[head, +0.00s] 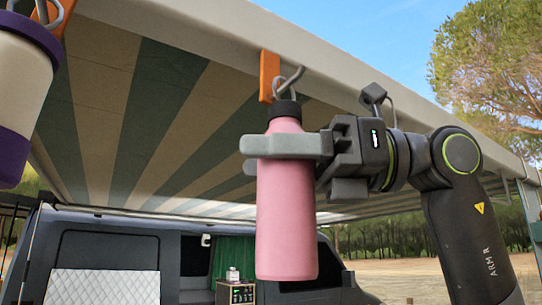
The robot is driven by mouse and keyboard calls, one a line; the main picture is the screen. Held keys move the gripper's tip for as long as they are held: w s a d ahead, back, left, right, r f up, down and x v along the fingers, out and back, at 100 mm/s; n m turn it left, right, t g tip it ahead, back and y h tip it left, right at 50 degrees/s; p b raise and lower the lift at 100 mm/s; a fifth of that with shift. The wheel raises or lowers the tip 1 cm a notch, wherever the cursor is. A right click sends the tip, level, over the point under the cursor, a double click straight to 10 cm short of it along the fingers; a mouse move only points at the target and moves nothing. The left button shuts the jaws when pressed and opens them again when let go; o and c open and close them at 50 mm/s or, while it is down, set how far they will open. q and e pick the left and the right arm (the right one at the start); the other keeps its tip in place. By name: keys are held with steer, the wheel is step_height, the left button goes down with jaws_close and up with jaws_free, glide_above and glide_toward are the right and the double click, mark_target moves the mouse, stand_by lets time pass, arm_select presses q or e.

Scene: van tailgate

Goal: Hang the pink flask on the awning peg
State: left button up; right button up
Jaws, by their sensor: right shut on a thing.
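The pink flask (286,215) is upright in the middle of the head view, with a black cap (285,110) and a loop on top. My right gripper (256,157) reaches in from the right and is shut around the flask's upper body, one finger in front and the other mostly hidden behind. The awning peg (291,80) is a grey hooked rod on an orange plate (268,76) on the awning's edge. The cap's loop overlaps the peg in the picture; I cannot tell whether it is around it. My left gripper is not in view.
A white and purple container (22,90) hangs at the upper left by another orange plate and hook. The pale awning rail (215,35) runs across above the flask, with the striped awning (135,120) behind. The dark van (105,245) stands lower left.

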steer(key=o, duration=1.2)
steer(key=shift+w+d+f+b, duration=0.1)
steer(key=shift+d+b, duration=0.2)
steer(key=shift+d, duration=0.15)
steer(key=d+b, duration=0.1)
steer(key=d, duration=0.4)
steer(key=w+d+b, duration=0.1)
steer(key=d, duration=0.5)
steer(key=d+b, duration=0.2)
steer(key=d, duration=0.3)
steer(key=shift+w+d, duration=0.25)
